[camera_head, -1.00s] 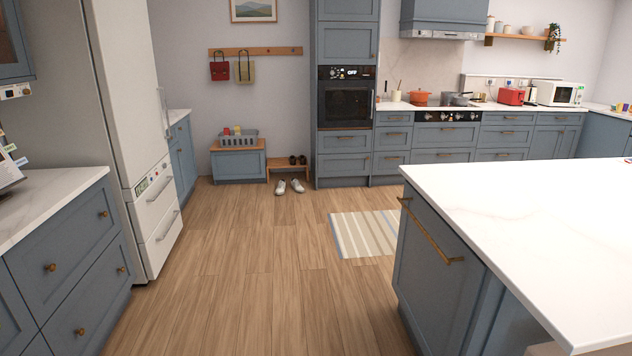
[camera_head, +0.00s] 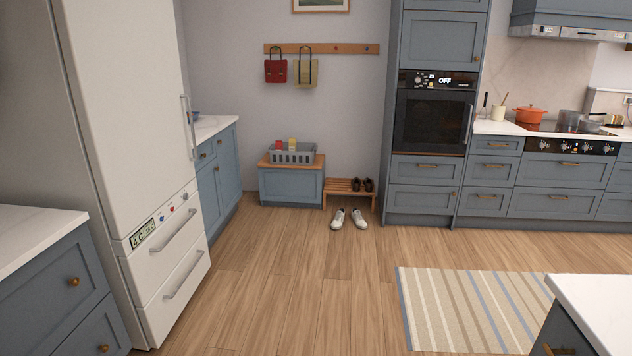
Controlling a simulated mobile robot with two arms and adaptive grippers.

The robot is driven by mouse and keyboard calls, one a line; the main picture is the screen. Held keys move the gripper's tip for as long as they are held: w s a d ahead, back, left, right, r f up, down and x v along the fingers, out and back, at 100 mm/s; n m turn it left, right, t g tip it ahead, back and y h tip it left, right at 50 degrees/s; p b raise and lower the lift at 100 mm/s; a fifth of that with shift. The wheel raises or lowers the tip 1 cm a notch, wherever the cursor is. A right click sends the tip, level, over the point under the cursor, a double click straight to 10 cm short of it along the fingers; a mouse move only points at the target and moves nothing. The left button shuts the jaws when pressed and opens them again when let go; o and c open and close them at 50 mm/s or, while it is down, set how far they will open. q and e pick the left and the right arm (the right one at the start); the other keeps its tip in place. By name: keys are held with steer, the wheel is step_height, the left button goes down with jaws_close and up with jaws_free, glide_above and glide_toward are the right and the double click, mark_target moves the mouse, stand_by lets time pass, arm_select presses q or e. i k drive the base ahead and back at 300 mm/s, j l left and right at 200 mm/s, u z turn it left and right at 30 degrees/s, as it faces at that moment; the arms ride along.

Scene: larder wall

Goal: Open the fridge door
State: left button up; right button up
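The fridge (camera_head: 128,110) is a tall white unit at the left, seen at an angle. Its large upper door is shut, with a vertical metal handle (camera_head: 188,128) near the door's right edge. Below the door are a small control panel (camera_head: 160,222) and two drawers, the upper drawer (camera_head: 166,240) and the lower drawer (camera_head: 176,285), each with a bar handle and both shut. Neither of my grippers shows in the view.
A blue cabinet with a white top (camera_head: 40,230) stands nearest at left. The wooden floor (camera_head: 270,300) in front of the fridge is clear. A striped rug (camera_head: 470,308) and an island corner (camera_head: 590,300) lie at right. White shoes (camera_head: 348,218) sit by a low bench (camera_head: 349,188).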

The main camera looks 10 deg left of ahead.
mark_target(121, 57)
steer(key=i+u, duration=0.15)
steer(key=i, duration=0.45)
steer(key=i+u, duration=0.15)
steer(key=i, duration=0.5)
steer(key=i+l+u, duration=0.15)
steer(key=i, duration=0.45)
steer(key=i+l+u, duration=0.15)
steer(key=i, duration=0.45)
steer(key=l, duration=0.05)
